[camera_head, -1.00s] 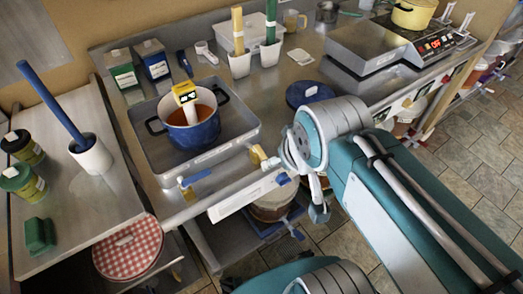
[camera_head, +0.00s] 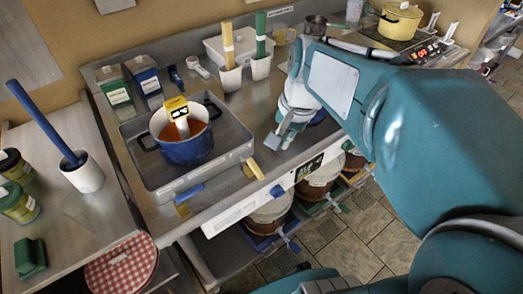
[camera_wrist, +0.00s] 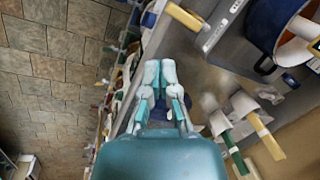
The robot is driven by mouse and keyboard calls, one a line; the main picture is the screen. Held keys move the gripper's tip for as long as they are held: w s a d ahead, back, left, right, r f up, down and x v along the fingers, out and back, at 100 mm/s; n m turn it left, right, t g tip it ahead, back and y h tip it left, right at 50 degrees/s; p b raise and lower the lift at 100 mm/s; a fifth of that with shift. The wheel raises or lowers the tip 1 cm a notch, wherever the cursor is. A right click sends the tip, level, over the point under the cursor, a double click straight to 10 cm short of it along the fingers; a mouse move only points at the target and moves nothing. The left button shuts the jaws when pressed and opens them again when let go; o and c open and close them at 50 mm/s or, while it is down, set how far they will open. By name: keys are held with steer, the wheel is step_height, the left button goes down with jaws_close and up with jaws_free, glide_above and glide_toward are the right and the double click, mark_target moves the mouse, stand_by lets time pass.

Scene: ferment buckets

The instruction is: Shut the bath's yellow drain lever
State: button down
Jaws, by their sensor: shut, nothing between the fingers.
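The bath is a shallow grey metal tray (camera_head: 231,158) on the steel bench, with a blue pot (camera_head: 190,150) of orange liquid in it. The yellow drain lever (camera_head: 255,168) sticks out at the bath's front right corner, pointing toward the bench's front edge. It also shows in the wrist view (camera_wrist: 184,17), above and right of my fingertips. In the wrist view my gripper (camera_wrist: 160,68) is shut and empty.
White cups with yellow (camera_head: 228,45) and green (camera_head: 261,38) handles stand behind the bath. They show at lower right in the wrist view. Several lidded buckets (camera_head: 270,215) sit under the bench's front edge. Bare bench lies right of the bath.

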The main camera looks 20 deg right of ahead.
mark_target(255, 169)
steer(key=w+d+f+m+g+y, duration=0.2)
steer(key=w+d+f+m, duration=0.2)
steer(key=w+d+m, duration=0.2)
steer(key=shift+d+f+m+y, duration=0.25)
steer(key=shift+f+m+y, duration=0.15)
steer(key=shift+m, duration=0.2)
steer(key=shift+a, duration=0.1)
steer(key=a+f, duration=0.2)
steer(key=f, duration=0.1)
steer(key=a+f, duration=0.3)
steer(key=s+a+f, duration=0.1)
steer(key=a+f, duration=0.1)
steer(key=f, duration=0.1)
steer(key=shift+a, duration=0.35)
